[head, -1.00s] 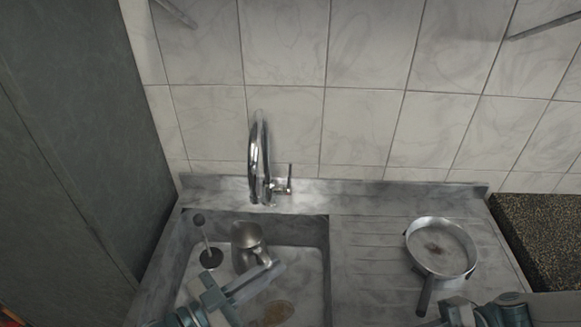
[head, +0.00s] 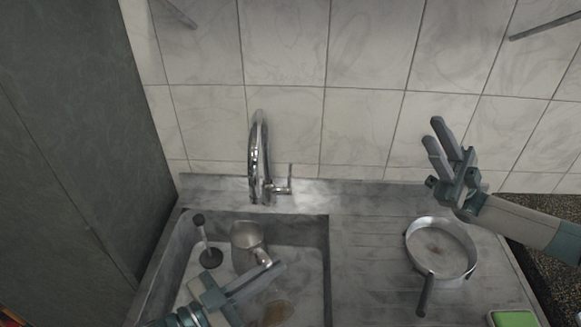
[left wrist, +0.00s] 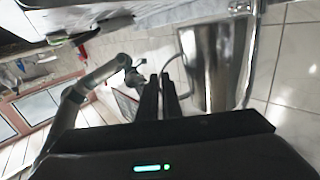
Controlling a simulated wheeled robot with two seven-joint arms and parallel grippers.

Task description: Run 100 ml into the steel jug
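The steel jug (head: 247,236) is in the sink under the tap, its mouth facing up toward the head camera. My left gripper (head: 276,268) is at the jug's handle, its fingers close together and apparently closed on the handle. The left wrist view shows the jug (left wrist: 217,65) right of the fingers (left wrist: 160,90). The chrome tap (head: 258,150) arches over the sink, with a side lever (head: 289,180) standing upright. No water stream is visible. My right gripper (head: 433,130) is empty and open, raised above the drainer to the right of the tap.
A plunger-like tool (head: 206,246) stands in the sink left of the jug. A frying pan (head: 440,250) lies on the ridged drainer (head: 365,260), below my right gripper. A green sponge (head: 512,318) is at the lower right. The tiled wall (head: 370,60) closes off the back.

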